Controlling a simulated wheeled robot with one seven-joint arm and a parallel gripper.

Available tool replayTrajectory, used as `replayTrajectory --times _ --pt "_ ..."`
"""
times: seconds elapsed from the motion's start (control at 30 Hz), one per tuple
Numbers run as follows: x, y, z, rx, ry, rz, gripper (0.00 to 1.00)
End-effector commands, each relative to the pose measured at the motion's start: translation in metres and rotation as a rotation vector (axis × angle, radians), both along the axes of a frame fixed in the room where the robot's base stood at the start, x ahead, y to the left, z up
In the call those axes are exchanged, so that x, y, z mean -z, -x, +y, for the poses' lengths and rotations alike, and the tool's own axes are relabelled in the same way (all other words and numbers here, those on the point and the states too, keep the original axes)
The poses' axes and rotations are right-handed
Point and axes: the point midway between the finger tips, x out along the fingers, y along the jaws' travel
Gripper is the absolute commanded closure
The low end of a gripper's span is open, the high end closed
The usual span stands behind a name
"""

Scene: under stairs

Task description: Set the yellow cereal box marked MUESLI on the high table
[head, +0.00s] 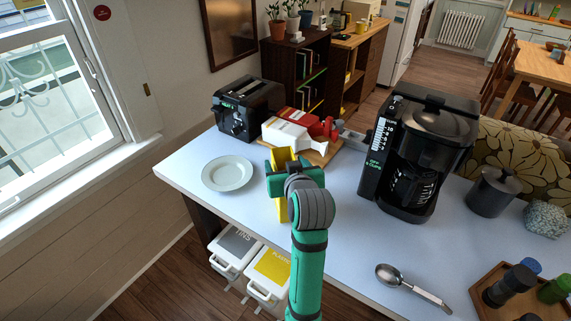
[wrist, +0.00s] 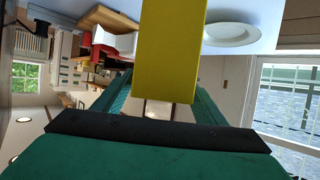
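A yellow box (head: 283,214) stands upright at my gripper, over the left part of the white high table (head: 335,215). My gripper (head: 284,174) covers its middle in the head view. In the wrist view the yellow box (wrist: 167,48) sits between the two green fingers, which close against its sides. No lettering shows on the faces in view, so I cannot read MUESLI. The box's lower end is near the table's front edge. I cannot tell whether it touches the tabletop.
A white plate (head: 227,173) lies left of the box. A black toaster (head: 246,106), a wooden board (head: 318,155) with red and white things, and a black coffee maker (head: 420,150) stand behind and right. A metal scoop (head: 410,284) and a wooden tray (head: 488,303) are front right.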

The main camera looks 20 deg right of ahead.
Motion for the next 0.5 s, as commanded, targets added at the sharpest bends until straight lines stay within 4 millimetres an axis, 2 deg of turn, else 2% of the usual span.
replayTrajectory --times 0.27,0.37,0.5 --pt "-0.004 0.0 0.0 0.0 0.0 -0.002 0.35" --pt "-0.007 0.009 0.001 0.0 0.0 -0.001 0.35" --pt "-0.017 0.032 0.003 0.002 0.001 -0.003 0.35"
